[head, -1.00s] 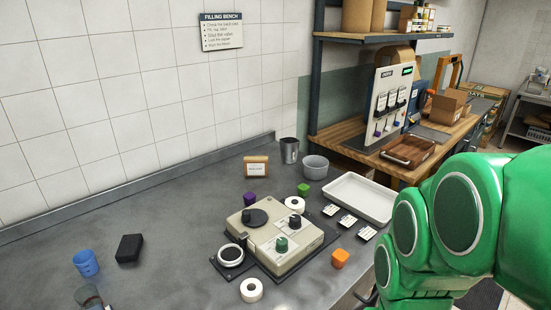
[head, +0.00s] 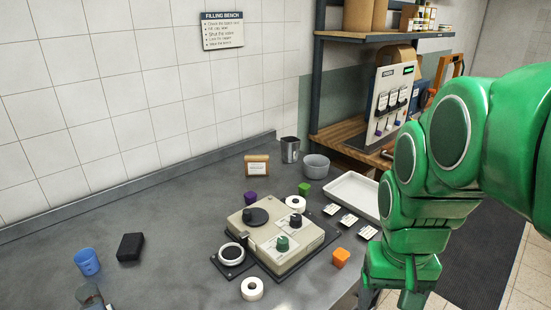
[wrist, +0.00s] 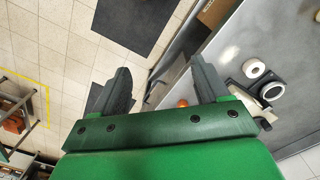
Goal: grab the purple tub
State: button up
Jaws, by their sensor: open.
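The purple tub (head: 250,197) is small and stands on the grey bench, just behind the beige filling device (head: 275,236), in the head view. I cannot make it out in the wrist view. My gripper (wrist: 163,85) shows in the wrist view with its two dark fingers wide apart and nothing between them. In the head view my green arm hangs at the right, past the bench's front edge, well to the right of the tub and apart from it.
Around the device are a green block (head: 304,188), an orange block (head: 341,257), white rolls (head: 252,289), label cards (head: 349,221) and a white tray (head: 352,191). A blue cup (head: 87,262) and a black block (head: 130,247) stand left. The bench's left middle is clear.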

jog(key=w+d+r+m+t, duration=0.1)
jog(key=w+r, duration=0.3)
jog(key=w, duration=0.2)
jog(key=w+d+r+m+t, duration=0.1)
jog(key=w+d+r, duration=0.1)
jog(key=w+r, duration=0.4)
jog(key=w+a+f+n+t, duration=0.1)
jog(key=w+a+f+n, duration=0.15)
jog(key=w, duration=0.75)
jog(key=w+a+f+n, duration=0.1)
jog(key=w+a+f, duration=0.2)
jog(key=w, duration=0.7)
jog(key=w+a+f+n+t, duration=0.1)
jog(key=w+a+f+n, duration=0.15)
jog(key=w, duration=0.85)
jog(key=n+y, duration=0.4)
jog(key=n, duration=0.2)
send_over(251, 195)
jog(key=s+d, duration=0.2)
notch_tip(251, 195, down, 20)
jog(key=shift+g, duration=0.3)
jog(key=shift+w+x, duration=0.15)
jog(key=shift+x, duration=1.7)
jog(key=shift+w+x, duration=0.1)
jog(key=shift+x, duration=1.75)
jog(key=c, duration=1.1)
